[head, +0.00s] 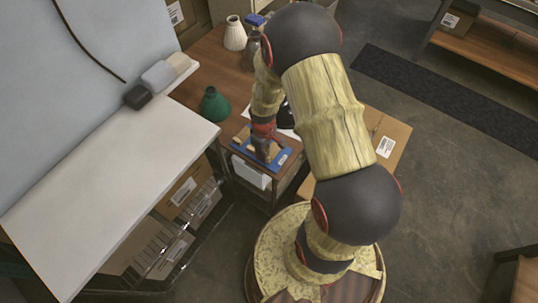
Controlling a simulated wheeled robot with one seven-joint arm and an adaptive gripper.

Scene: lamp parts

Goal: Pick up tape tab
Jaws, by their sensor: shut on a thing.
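My gripper (264,148) points down at the blue tray (278,165) on the small wooden table. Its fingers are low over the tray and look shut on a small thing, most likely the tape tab. The tape tab itself is too small and too hidden by the fingers to make out. Tan pieces (244,141) show on the tray beside the gripper. I cannot tell whether the held thing is clear of the tray.
A dark green bottle-shaped part (214,105) stands left of the tray. A white ribbed vase-like part (235,34) stands farther back. A white worktop (115,170) lies to the left. A cardboard box (390,138) is right of my arm.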

